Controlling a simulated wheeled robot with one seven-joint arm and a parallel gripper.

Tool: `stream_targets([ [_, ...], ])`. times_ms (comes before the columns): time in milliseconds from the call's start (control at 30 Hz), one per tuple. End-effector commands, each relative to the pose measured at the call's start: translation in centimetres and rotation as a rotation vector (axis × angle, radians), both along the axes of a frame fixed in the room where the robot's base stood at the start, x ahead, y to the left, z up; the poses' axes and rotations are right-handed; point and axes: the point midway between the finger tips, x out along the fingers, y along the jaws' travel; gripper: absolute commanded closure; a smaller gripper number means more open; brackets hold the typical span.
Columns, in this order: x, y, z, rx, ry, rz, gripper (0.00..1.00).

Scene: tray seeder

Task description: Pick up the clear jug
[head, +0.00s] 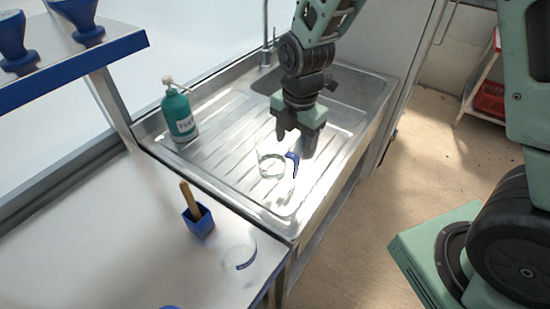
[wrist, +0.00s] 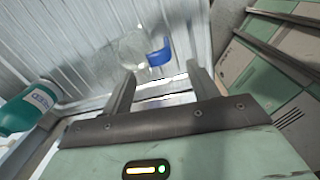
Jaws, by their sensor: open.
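The clear jug (head: 270,164), with a blue handle (head: 293,162), stands on the ribbed metal drainboard (head: 225,125) of the sink. In the wrist view the clear jug (wrist: 130,48) is faint against the ribbed metal, with its blue handle (wrist: 159,52) to the right. My gripper (head: 296,146) is above and just behind the jug in the head view, pointing down. In the wrist view my gripper (wrist: 160,82) has its two fingers apart with nothing between them, and the jug lies beyond the fingertips.
A teal pump bottle (head: 179,113) stands on the drainboard to the left. A blue holder (head: 199,222) with a wooden-handled tool and a clear item with a blue mark (head: 240,257) are on the front counter. A shelf with blue funnels (head: 12,42) is upper left.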

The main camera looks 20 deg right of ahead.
Motion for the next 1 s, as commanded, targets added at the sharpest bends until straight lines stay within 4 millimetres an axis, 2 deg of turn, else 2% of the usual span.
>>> stream_targets([
  [100, 0.0, 0.0, -1.2, -0.001, 0.002, 0.000, 0.40],
  [333, 0.1, -0.1, -2.4, -0.001, 0.003, -0.002, 0.40],
  [700, 0.4, -0.2, -6.5, 0.000, 0.002, -0.001, 0.40],
  [967, 0.5, -0.2, -6.8, 0.001, -0.001, -0.001, 0.40],
  [1000, 0.5, -0.2, -6.8, 0.001, -0.001, -0.001, 0.43],
])
